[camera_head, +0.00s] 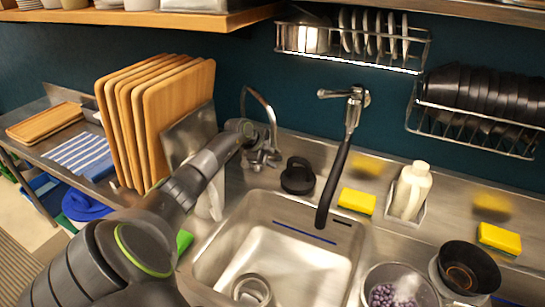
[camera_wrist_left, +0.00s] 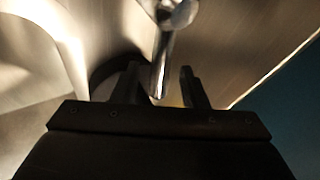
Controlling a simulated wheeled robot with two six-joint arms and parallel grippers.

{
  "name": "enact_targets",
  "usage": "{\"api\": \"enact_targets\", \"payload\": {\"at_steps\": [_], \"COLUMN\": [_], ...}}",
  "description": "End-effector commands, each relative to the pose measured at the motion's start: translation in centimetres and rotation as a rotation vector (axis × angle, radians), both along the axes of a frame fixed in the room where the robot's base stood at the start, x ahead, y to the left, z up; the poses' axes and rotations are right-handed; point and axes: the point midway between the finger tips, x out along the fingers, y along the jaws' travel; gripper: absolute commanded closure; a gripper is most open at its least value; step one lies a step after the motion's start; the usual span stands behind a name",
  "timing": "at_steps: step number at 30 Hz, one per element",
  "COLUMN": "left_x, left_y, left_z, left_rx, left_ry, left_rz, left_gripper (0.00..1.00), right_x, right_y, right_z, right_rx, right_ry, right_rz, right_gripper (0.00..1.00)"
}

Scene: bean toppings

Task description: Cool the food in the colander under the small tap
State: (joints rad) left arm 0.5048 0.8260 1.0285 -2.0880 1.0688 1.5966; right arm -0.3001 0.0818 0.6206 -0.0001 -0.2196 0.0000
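A round container (camera_head: 428,298) with purple beans (camera_head: 385,296), apparently the colander, stands right of the sink. A whitish haze shows over the beans. The small tap (camera_head: 271,118), with a curved chrome spout, stands behind the sink's left end. My left gripper (camera_head: 250,138) is at the tap's base; its fingers are hard to make out there. In the left wrist view the gripper (camera_wrist_left: 160,88) has its fingers apart, with a shiny metal rod (camera_wrist_left: 160,65) of the tap between them. Contact with the rod cannot be told. My right gripper is not in view.
The steel sink (camera_head: 300,262) holds a round metal piece (camera_head: 251,290). A large tap with a black hose (camera_head: 335,180) hangs over it. Cutting boards (camera_head: 150,120) stand left of my arm. A black stopper-like object (camera_head: 297,176), yellow sponges (camera_head: 356,201) and a white bottle (camera_head: 411,190) line the back.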

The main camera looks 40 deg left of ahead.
Motion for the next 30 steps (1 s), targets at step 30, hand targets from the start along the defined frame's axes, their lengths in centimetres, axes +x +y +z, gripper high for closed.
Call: {"api": "enact_targets", "payload": {"at_steps": [30], "left_x": [-0.4], "left_y": [0.03], "left_z": [-0.18], "left_rx": [0.0], "left_ry": [0.002], "left_rz": [-0.049], "left_gripper": [1.0], "right_x": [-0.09], "right_y": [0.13], "right_z": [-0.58], "right_rx": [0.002], "right_ry": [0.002], "right_rz": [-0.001], "right_gripper": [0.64]}}
